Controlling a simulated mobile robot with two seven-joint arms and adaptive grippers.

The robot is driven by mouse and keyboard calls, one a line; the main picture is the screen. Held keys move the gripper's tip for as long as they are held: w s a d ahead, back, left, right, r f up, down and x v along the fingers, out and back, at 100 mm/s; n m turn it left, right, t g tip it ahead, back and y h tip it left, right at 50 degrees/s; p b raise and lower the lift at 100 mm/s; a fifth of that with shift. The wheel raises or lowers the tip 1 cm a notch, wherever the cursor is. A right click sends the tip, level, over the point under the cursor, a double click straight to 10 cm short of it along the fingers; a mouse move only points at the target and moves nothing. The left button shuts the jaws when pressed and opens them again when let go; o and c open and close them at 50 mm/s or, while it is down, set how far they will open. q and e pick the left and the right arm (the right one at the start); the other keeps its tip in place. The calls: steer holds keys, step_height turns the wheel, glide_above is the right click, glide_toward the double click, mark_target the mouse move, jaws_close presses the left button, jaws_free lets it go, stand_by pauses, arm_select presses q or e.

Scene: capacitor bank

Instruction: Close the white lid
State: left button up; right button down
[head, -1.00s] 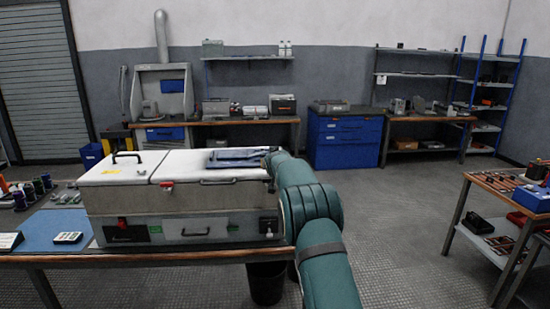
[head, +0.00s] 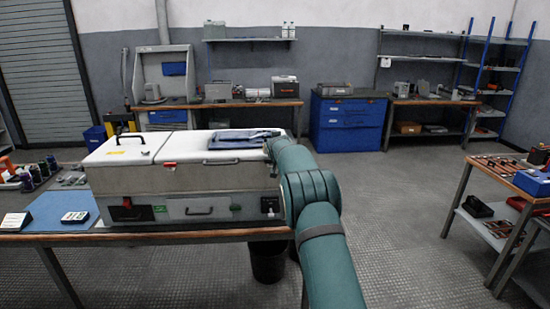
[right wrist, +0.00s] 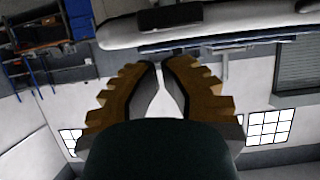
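The white lid (head: 182,150) lies about level on top of a grey box on the bench, with a red latch at its front edge. I cannot tell if it is fully seated. My right arm reaches to the lid's right rear end, where the right gripper (head: 267,135) is small and partly hidden by the wrist, beside a dark blue flat item (head: 235,140) on top. In the right wrist view the right gripper's fingertips (right wrist: 161,63) are almost together with nothing between them, near a pale rounded edge. My left gripper is not in view.
A second white cover with a black handle (head: 125,146) is left of the lid. The blue mat (head: 60,209) holds a small device, with spools beyond. A black bin (head: 268,262) stands under the bench. A tool cart (head: 470,195) stands right; the floor between is clear.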

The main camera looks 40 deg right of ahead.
step_height(320, 180, up, 4)
steer(key=shift+f+p, duration=0.1)
steer(key=shift+p, duration=0.55)
steer(key=shift+s+a+f+b, duration=0.1)
steer(key=shift+a+f+b, duration=0.1)
steer(key=shift+f, duration=0.2)
steer(key=shift+s+a+f+b, duration=0.1)
steer(key=shift+a+f+b, duration=0.1)
steer(key=shift+f, duration=0.15)
arm_select(q)
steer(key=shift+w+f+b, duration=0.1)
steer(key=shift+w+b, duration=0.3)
steer(key=shift+b, duration=0.1)
arm_select(e)
steer(key=s+a+f, duration=0.3)
steer(key=s+f, duration=0.2)
steer(key=s, duration=0.1)
steer(key=shift+a+f, duration=0.15)
steer(key=shift+f, duration=0.05)
steer(key=shift+s, duration=0.1)
